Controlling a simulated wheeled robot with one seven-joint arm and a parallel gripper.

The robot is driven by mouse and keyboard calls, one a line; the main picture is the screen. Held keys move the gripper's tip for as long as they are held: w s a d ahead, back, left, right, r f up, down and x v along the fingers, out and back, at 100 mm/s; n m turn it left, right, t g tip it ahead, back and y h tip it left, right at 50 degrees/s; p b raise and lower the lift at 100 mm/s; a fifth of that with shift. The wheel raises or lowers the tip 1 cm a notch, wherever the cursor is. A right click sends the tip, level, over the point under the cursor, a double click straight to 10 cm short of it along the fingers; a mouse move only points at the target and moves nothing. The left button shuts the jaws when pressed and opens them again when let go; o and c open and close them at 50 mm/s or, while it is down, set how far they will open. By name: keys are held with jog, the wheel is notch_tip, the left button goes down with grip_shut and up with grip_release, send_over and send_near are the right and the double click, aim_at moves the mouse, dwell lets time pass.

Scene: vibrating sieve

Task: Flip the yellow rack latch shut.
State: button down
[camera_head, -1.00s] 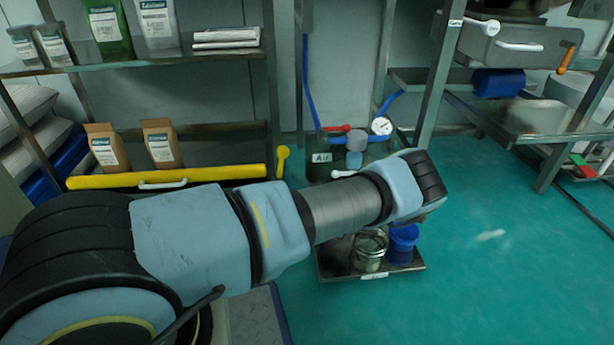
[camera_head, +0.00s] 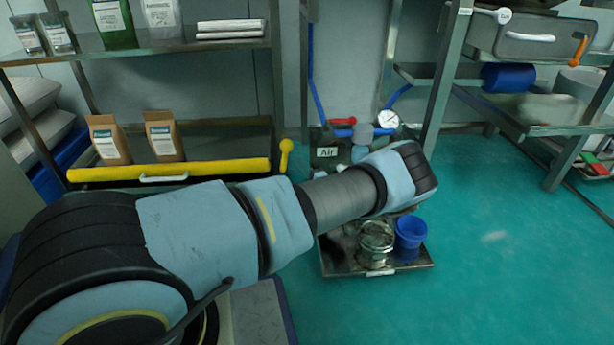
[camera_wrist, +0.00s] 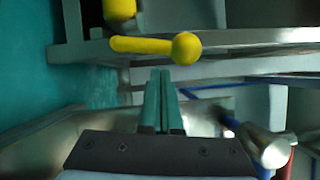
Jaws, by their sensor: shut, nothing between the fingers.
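The yellow rack latch (camera_head: 285,157) is a short lever with a round knob at the right end of the rack's yellow bar (camera_head: 170,173). In the head view it stands upright with its knob at the top. In the wrist view the latch (camera_wrist: 160,46) lies across the picture, its ball end to the right, in front of a metal rack edge. My gripper (camera_wrist: 161,73) is shut and empty, its fingertips just below the latch in that picture. A gap shows between them. The head view hides my gripper behind my arm.
Brown bags (camera_head: 163,136) stand on the rack shelf behind the bar. A low metal tray (camera_head: 340,262) on the floor holds a glass jar (camera_head: 375,244) and a blue cup (camera_head: 411,232). An air unit with a gauge (camera_head: 388,119) is behind my arm. Green floor is clear at right.

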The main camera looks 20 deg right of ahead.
aim_at(285, 158)
jog(key=b+x, duration=0.1)
jog(key=x, duration=0.2)
jog(key=shift+w+a, duration=0.1)
jog(key=shift+w, duration=0.15)
jog(key=shift+r+p, duration=0.2)
jog(key=shift+p, duration=0.1)
jog(key=shift+a+n+p, duration=0.2)
jog(key=shift+n+p, duration=0.1)
jog(key=shift+p, duration=0.25)
